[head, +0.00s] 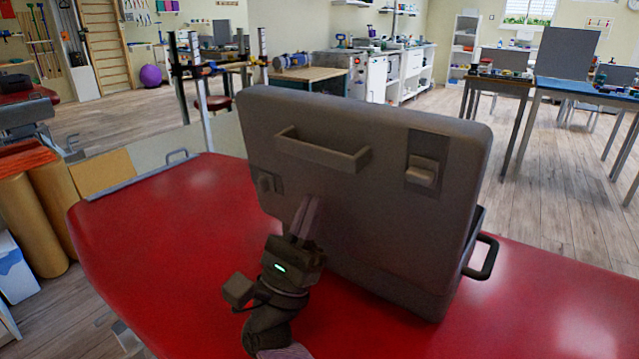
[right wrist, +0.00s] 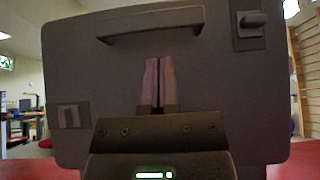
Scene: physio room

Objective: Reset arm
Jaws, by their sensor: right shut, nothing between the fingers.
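My right gripper (head: 305,215) is shut and empty, in front of a grey case (head: 385,190). The case stands open on a red padded table (head: 165,215), its raised lid facing me with a handle (head: 322,152) and latches on it. In the right wrist view my gripper's fingers (right wrist: 157,85) are together, pointing at the lid (right wrist: 230,90) below its handle. I cannot tell whether the fingertips touch the lid. The inside of the case is hidden behind the lid. My left gripper is not in view.
Tan rolls (head: 35,225) stand on the floor left of the red table. Tables with small items (head: 575,88) stand at the back right, with open wooden floor (head: 555,185) in front. The red surface is bare to the left of the case.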

